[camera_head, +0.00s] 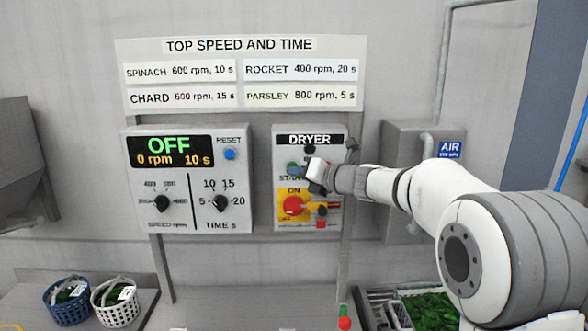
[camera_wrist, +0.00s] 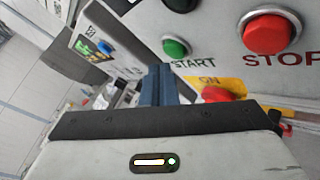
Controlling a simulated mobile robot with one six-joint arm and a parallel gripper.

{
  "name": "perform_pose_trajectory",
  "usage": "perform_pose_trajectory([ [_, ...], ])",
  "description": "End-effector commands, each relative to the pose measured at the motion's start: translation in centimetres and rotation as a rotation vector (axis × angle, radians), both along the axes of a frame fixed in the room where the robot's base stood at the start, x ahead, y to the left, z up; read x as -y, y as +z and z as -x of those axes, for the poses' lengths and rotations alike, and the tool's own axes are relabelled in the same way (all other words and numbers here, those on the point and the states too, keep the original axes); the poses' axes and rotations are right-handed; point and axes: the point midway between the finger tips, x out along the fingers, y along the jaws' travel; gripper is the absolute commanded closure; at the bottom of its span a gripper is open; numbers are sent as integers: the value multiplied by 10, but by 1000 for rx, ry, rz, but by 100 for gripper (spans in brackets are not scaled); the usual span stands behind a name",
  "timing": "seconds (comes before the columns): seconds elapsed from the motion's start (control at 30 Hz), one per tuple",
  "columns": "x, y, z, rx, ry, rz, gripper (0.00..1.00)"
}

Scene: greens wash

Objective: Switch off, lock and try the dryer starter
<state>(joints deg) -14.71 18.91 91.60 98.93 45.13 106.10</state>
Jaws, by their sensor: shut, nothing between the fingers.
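The dryer starter (camera_head: 281,155) is a grey box on the wall under a DRYER label. Its red rotary switch (camera_head: 293,206) sits on a yellow plate marked ON and OFF; I cannot tell which way the handle points. The switch shows partly behind my fingers in the wrist view (camera_wrist: 217,93). The green START button (camera_wrist: 175,46) and red STOP button (camera_wrist: 267,33) are clear there. A small red item (camera_head: 322,211) is at the box's lower right; I cannot tell whether it is a lock. My gripper (camera_head: 314,176) is shut and empty, in front of the START and STOP row.
A spinner control panel (camera_head: 180,222) left of the starter reads OFF, 0 rpm, 10 s. A grey box with an AIR sign (camera_head: 450,149) is at the right. Two baskets (camera_head: 67,300) (camera_head: 117,302) stand lower left. A crate of greens (camera_head: 395,315) is lower right.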

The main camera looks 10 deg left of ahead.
Motion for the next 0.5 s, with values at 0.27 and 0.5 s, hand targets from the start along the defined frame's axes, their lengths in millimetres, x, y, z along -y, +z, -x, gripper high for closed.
perform_pose_trajectory([
  [0.27,-2,1,-4,-1,0,0,100],
  [0.5,-3,0,-7,0,1,-1,100],
])
